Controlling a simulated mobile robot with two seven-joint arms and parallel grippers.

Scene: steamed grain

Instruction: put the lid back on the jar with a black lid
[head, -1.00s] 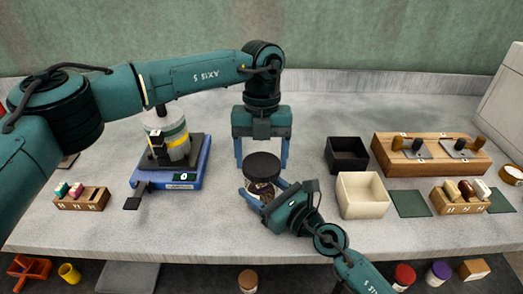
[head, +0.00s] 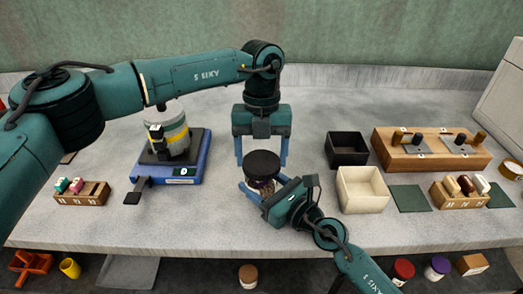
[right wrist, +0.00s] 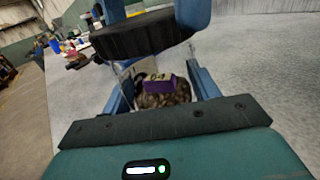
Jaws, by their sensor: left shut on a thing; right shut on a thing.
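The black lid (head: 262,164) is between the fingers of my left gripper (head: 262,160), which is shut on it from above. The clear jar (head: 265,187) is directly below the lid, and my right gripper (head: 262,194) is shut on it from the side. In the right wrist view, the lid (right wrist: 140,38) looks tilted over the jar (right wrist: 165,92), which has brown contents and a purple label. The jar's rim is mostly hidden.
A blue scale (head: 180,172) with a yellow-banded container (head: 170,135) stands left. A black box (head: 347,150), a cream box (head: 362,190) and a wooden block (head: 400,163) stand right. Small wooden racks sit at both sides. The front middle of the counter is clear.

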